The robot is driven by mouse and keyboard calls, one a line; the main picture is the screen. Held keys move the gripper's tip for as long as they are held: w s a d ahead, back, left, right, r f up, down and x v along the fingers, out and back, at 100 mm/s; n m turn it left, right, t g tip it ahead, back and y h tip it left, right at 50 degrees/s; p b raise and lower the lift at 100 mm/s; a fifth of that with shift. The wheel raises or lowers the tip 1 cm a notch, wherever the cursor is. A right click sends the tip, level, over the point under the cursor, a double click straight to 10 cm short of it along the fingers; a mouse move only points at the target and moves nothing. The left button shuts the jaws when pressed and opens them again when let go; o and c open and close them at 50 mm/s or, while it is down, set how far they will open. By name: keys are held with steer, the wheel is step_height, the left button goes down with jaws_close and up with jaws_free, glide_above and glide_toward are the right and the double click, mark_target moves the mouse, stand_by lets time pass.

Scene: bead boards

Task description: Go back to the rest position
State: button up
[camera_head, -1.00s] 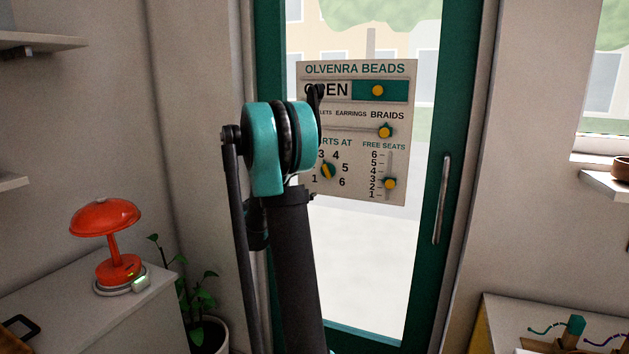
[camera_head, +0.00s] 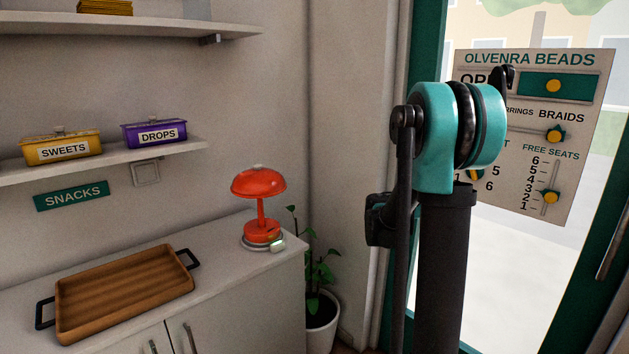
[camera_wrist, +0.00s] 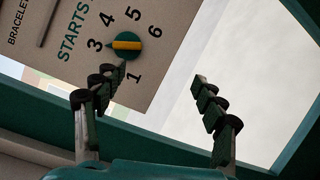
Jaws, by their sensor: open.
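My gripper (camera_wrist: 159,78) is open and empty in the wrist view, its two dark fingers spread apart in front of the bead sign. In the head view my arm hides most of it. I cannot tell whether finger and knob touch. In the head view the OPEN slider (camera_head: 553,86), BRAIDS slider (camera_head: 554,134) and free-seats slider (camera_head: 550,196) show, the last near 3.
A cabinet at left bears a wooden tray (camera_head: 125,293) with black handles and a red lamp (camera_head: 259,190). A potted plant (camera_head: 320,318) stands beside it. Above, a shelf (camera_head: 110,160) holds a yellow SWEETS tin (camera_head: 62,148) and a purple DROPS tin (camera_head: 155,133).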

steer(key=s+a+f+m+g+y, duration=0.1)
steer(key=s+a+f+m+y, duration=0.6)
steer(key=s+a+f+y, duration=1)
steer(key=s+a+f, duration=0.7)
steer(key=s+a, duration=0.2)
steer(key=s, duration=0.1)
steer(key=shift+a, duration=0.3)
